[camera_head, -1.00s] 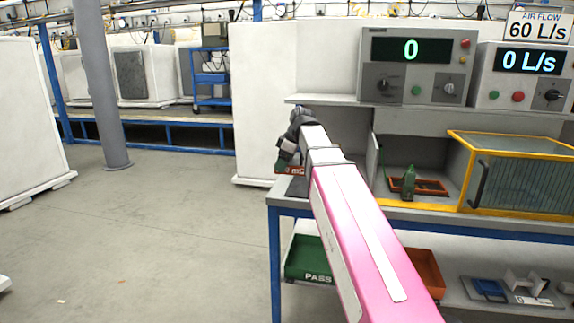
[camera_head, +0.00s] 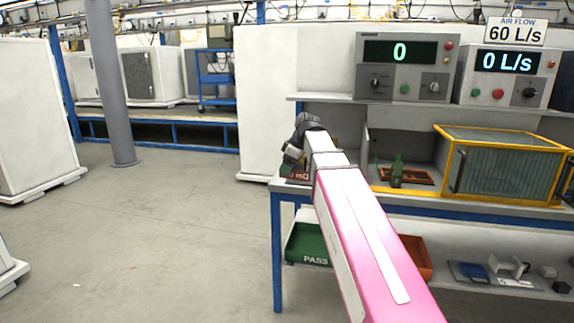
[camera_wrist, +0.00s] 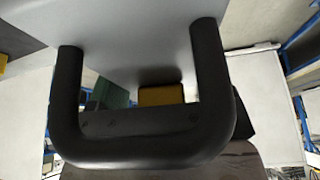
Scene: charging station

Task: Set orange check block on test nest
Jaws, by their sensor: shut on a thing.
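My gripper (camera_head: 293,158) is at the end of my pink and white arm, over the left end of the bench. It is small and dark in the head view. In the wrist view an orange-yellow block (camera_wrist: 160,95), which looks like the check block, shows at the jaws behind a dark U-shaped bar, and my gripper appears shut on it. Its lower part is hidden. An orange-brown frame (camera_head: 420,177), possibly the test nest, lies on the bench to the right. A green upright piece (camera_head: 396,172) stands at its left side.
A yellow-framed clear enclosure (camera_head: 505,165) stands on the bench at the right. Display units (camera_head: 405,68) sit on the shelf above. A green PASS bin (camera_head: 308,245) and an orange bin (camera_head: 415,257) are below. Open floor lies to the left.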

